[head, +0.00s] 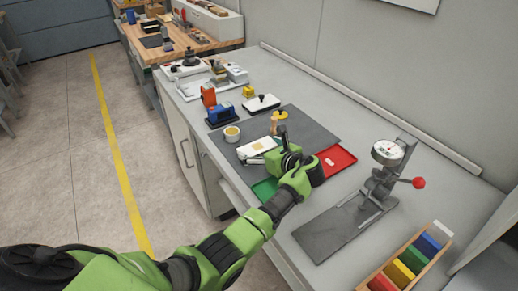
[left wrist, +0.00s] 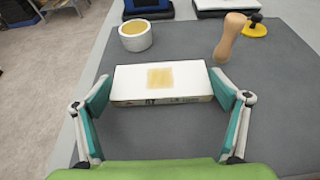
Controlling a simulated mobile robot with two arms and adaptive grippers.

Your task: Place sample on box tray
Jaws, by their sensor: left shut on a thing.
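The sample, a white block with a tan square patch on its top (head: 252,149), is over the dark grey mat; it also shows in the left wrist view (left wrist: 130,80). My left gripper (head: 262,154) is shut on it, with one teal-padded finger at each short end, as seen in the left wrist view (left wrist: 160,92). I cannot tell whether the block touches the mat. A red tray (head: 343,157) lies to the right of my gripper and a green tray (head: 262,190) lies nearer, partly hidden by my arm. My right gripper is not in view.
A white cup with yellow contents (head: 232,134) and a wooden-handled tool (head: 274,124) stand near the block. A gauge stand with a red knob (head: 385,180) is at right, near a rack of coloured blocks (head: 405,266). The grey mat (head: 310,125) has bare room.

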